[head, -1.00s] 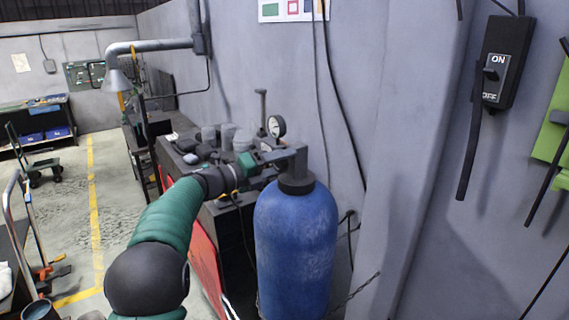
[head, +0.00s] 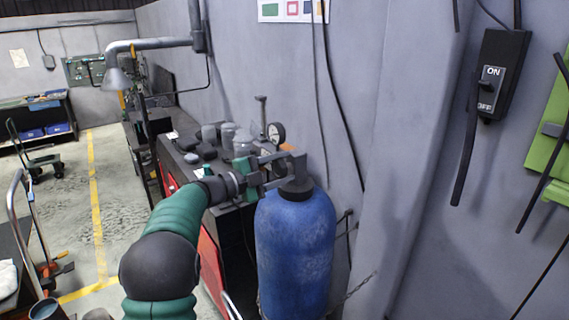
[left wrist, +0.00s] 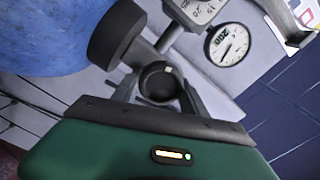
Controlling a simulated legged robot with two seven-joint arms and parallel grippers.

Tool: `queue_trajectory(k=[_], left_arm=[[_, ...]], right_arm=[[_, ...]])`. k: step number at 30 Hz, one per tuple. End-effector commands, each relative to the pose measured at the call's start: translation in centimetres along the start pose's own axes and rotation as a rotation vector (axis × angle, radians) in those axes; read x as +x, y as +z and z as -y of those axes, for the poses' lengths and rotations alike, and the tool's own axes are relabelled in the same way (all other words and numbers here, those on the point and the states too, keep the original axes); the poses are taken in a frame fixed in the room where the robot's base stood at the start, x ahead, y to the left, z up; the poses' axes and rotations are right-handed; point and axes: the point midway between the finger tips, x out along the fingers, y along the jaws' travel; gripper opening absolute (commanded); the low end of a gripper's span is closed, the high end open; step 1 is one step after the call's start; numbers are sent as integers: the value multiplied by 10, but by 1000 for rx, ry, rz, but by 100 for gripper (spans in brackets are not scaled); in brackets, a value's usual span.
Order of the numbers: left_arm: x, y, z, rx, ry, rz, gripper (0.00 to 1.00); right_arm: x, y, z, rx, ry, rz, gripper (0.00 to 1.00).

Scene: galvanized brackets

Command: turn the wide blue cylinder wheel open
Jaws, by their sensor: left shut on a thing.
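The wide blue cylinder (head: 295,250) stands upright against the wall in the head view, with a dark collar (head: 296,190) and a grey valve on top. Its blue side also fills the upper left of the left wrist view (left wrist: 45,35). My left gripper (head: 278,170) reaches in from the left at valve height. In the left wrist view its two grey fingers (left wrist: 158,92) sit on either side of a small dark round wheel (left wrist: 157,80), shut on it. The wheel is mostly hidden by the gripper in the head view. My right gripper is out of view.
A round pressure gauge (head: 276,132) stands just behind the valve, with a white dial in the wrist view (left wrist: 228,44). A cluttered bench (head: 190,160) lies behind my left arm. A chain (head: 356,289) runs by the cylinder. A black ON/OFF switch (head: 496,80) is on the right wall.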

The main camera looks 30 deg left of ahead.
Motion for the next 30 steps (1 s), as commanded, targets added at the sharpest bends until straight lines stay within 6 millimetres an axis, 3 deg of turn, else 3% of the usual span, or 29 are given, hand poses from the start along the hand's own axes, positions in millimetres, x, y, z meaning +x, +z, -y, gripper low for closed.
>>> queue_trajectory(k=[12,30], left_arm=[[-2,5,-6,-229,11,11,10],[-1,6,-8,-271,13,11,10]], right_arm=[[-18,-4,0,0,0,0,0],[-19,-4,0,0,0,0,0]])
